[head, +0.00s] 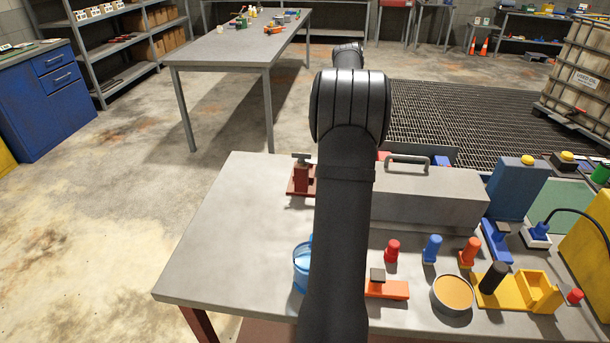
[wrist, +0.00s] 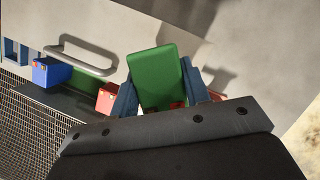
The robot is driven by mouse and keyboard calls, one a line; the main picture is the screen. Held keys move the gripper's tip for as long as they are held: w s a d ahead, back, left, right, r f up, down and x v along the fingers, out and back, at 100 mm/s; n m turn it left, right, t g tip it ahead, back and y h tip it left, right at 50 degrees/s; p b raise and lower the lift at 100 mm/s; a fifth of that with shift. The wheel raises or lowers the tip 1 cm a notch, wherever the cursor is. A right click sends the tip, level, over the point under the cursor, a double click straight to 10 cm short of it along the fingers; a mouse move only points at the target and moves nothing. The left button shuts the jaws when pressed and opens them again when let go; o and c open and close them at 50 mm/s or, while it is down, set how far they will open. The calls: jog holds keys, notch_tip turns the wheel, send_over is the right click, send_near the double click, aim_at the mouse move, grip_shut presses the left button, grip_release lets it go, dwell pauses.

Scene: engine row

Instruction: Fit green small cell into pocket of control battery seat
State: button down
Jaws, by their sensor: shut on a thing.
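The green small cell (wrist: 160,74) is a green block in the middle of the wrist view. My gripper (wrist: 158,88) is shut on it, with one dark blue finger at each side. The cell is tilted in the picture, and the grey box top lies behind it. In the head view my arm hides both the gripper and the cell. I cannot tell which thing is the control battery seat, and its pocket is not clearly visible in either view.
A grey box (head: 430,195) with a handle (head: 407,162) stands on the bench (head: 225,235). In the wrist view, a blue block (wrist: 51,72) and a red block (wrist: 107,97) are beside the box. Bottles, a round dish (head: 452,293) and a yellow holder (head: 522,290) crowd the front right. The bench's left side is clear.

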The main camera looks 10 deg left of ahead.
jog(key=w+a+f+n+t+y, duration=0.1)
jog(key=w+a+f+n+t, duration=0.25)
jog(key=w+a+n, duration=0.75)
jog(key=w+a+f+n+t+y, duration=0.25)
jog(key=a+n+t, duration=0.25)
jog(key=n, duration=1.3)
jog(key=shift+h, duration=0.45)
jog(key=shift+w+a+f, duration=0.1)
jog(key=shift+w+f, duration=0.05)
jog(key=shift+f, duration=1.45)
jog(key=shift+w+a+f, duration=0.1)
jog(key=shift+f, duration=1.5)
jog(key=shift+w+a+f, duration=0.1)
jog(key=shift+w+f, duration=0.05)
jog(key=shift+f, duration=1.45)
jog(key=shift+f, duration=0.2)
jog(key=c, duration=0.8)
grip_release()
